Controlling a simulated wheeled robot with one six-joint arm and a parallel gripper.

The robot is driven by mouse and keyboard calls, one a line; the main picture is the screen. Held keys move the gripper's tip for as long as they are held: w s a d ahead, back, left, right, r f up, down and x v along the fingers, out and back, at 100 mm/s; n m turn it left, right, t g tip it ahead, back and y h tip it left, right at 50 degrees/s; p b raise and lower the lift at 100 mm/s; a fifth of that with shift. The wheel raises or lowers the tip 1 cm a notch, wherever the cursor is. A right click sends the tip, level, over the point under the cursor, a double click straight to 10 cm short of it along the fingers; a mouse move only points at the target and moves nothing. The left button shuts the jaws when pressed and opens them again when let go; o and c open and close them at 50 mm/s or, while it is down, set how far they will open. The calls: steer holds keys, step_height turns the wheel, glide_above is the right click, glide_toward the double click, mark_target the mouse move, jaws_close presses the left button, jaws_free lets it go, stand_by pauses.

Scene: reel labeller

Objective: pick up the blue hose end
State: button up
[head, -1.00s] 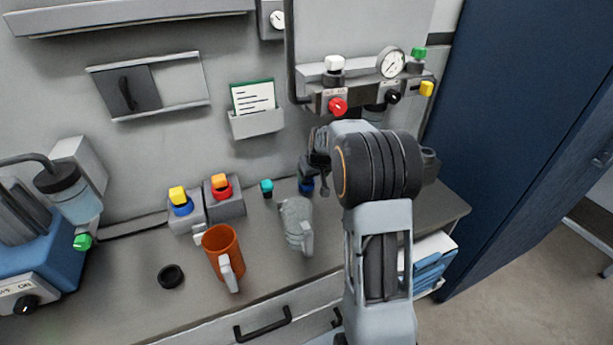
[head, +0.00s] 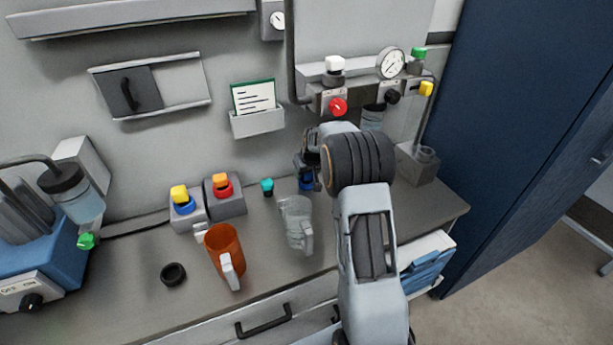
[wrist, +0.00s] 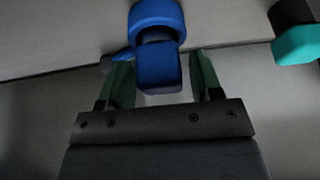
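The blue hose end (wrist: 158,62) shows at the top centre of the wrist view, with a round blue collar above a squarish blue block. In the head view a bit of it (head: 306,185) shows low at the back of the bench, partly hidden by my gripper. My gripper (head: 309,172) is open around it. In the wrist view its two green fingers stand either side of the blue block, with a gap on each side.
A teal-capped piece (head: 267,186) stands just left of my gripper. A clear jug (head: 297,222) and an orange mug (head: 224,252) stand in front. A grey block with a round socket (head: 418,165) is at the right. The wall is close behind.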

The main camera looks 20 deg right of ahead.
steer(key=c, duration=0.7)
steer(key=shift+c, duration=0.4)
steer(key=shift+r, duration=0.15)
